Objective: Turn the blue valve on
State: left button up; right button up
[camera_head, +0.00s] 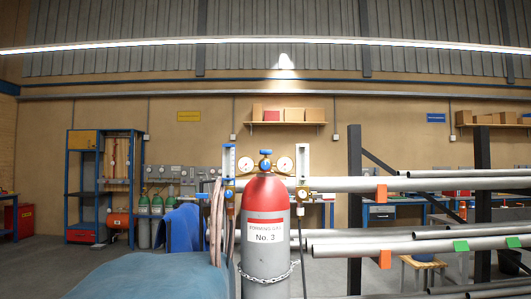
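A gas cylinder (265,245) with a red shoulder and grey body stands upright at the centre of the head view. Its label reads "No. 3" and a chain goes around it. A brass regulator with two round gauges sits on top. A small blue valve knob (265,153) is on top at the middle, between the gauges. Another small blue part (229,184) shows on the left side below a flow meter. Whether the valve is on or off cannot be told. Neither of my grippers is in view.
Grey pipes (420,184) on a dark rack fill the right side, close to the cylinder. A blue rounded surface (150,277) lies at the lower left. Hoses (216,225) hang left of the cylinder. A blue shelf (85,185) stands farther back.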

aim_at(262, 152)
jog(key=i+l, duration=0.1)
jog(key=i, duration=0.4)
jog(key=i+l, duration=0.15)
jog(key=i, duration=0.4)
jog(key=i+l, duration=0.1)
jog(key=i, duration=0.4)
jog(key=i+l, duration=0.15)
jog(key=i, duration=0.4)
jog(key=i+l, duration=0.1)
jog(key=i, duration=0.4)
jog(key=u, duration=0.05)
